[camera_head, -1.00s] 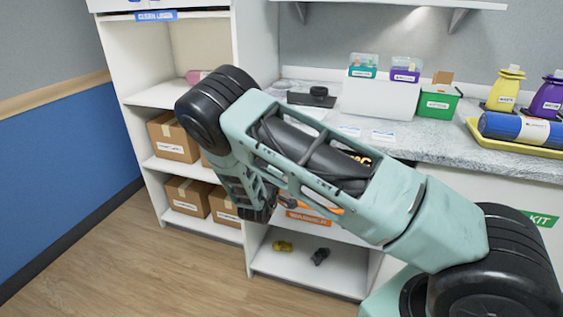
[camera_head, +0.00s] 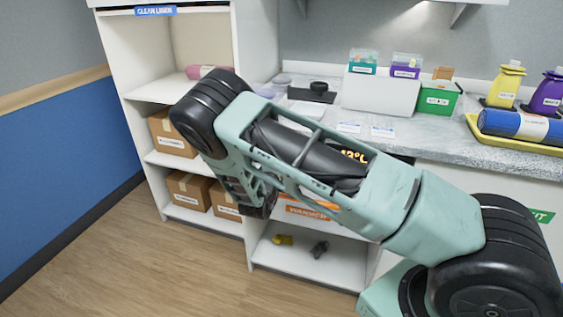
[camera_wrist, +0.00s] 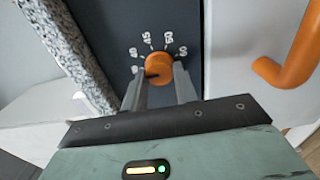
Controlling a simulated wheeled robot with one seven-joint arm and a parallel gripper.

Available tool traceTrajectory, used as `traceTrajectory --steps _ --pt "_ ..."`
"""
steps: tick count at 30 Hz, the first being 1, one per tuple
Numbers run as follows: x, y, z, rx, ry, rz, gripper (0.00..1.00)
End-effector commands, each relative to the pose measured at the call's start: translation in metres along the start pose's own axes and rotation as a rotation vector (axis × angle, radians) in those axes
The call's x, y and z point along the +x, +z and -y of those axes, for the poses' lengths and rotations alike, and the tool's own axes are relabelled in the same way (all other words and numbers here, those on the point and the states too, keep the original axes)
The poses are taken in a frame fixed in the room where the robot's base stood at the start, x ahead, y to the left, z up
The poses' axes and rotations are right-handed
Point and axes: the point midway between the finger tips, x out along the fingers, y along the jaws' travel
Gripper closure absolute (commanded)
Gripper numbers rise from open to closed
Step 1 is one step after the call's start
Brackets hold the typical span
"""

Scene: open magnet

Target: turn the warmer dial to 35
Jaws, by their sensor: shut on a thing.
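The orange dial (camera_wrist: 158,66) sits on a dark panel in the wrist view, ringed by white numbers that include 40, 45 and 50. A dark mark shows on the dial's lower left side. My gripper (camera_wrist: 160,78) has one finger on each side of the dial and is shut on it. In the head view my gripper and the dial are hidden behind my arm. The warmer's orange label (camera_head: 308,212) shows below my arm. A dark display with yellow digits (camera_head: 353,156), seeming to read 43°C, shows through a gap in my arm.
An orange handle (camera_wrist: 292,60) stands out on a white door right of the dial. A speckled counter edge (camera_wrist: 66,50) runs close on the left. The counter (camera_head: 440,135) above bears a green bin (camera_head: 437,100) and a yellow tray (camera_head: 520,140). Shelves with boxes (camera_head: 187,190) stand left.

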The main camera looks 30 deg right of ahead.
Motion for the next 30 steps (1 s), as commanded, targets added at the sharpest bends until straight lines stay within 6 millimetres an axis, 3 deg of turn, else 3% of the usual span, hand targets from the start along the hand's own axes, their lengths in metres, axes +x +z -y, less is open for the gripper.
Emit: traceTrajectory --steps 4,5,6,7,19,23,30 --pt "-0.001 -0.001 0.001 -0.002 -0.002 -0.003 0.94" --pt "-0.001 -0.001 0.001 -0.002 -0.002 -0.003 0.63" --pt "-0.001 -0.001 0.001 -0.001 -0.002 -0.003 0.52" --pt "-0.001 -0.001 0.001 -0.001 -0.002 -0.003 0.49" --pt "-0.01 -0.001 0.001 0.0 -0.002 -0.002 0.49" --pt "-0.031 -0.001 0.001 -0.002 -0.003 -0.004 0.49" --pt "-0.088 -0.001 0.002 -0.001 -0.003 -0.006 0.49"
